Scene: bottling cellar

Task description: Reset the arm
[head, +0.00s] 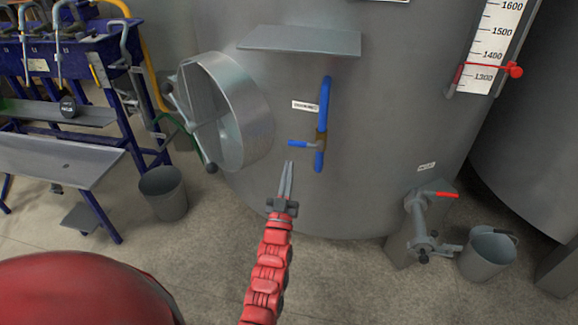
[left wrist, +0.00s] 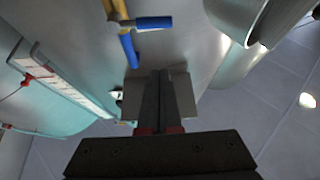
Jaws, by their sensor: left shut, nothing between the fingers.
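My left arm reaches up from the bottom middle of the head view. Its left gripper (head: 289,164) is shut and empty, with thin grey fingers pointing up in front of the big grey tank (head: 390,110). The fingertips are just below and left of a blue-handled valve (head: 322,105) on the tank wall, apparently apart from it. In the left wrist view the closed fingers (left wrist: 158,76) point towards the tank, and the blue valve handle (left wrist: 153,23) shows above them. My right gripper is in neither view.
Buckets stand on the floor at left (head: 163,193) and right (head: 488,253). A red-handled tap (head: 420,215) sits low right. A blue-framed machine (head: 75,55) stands far left.

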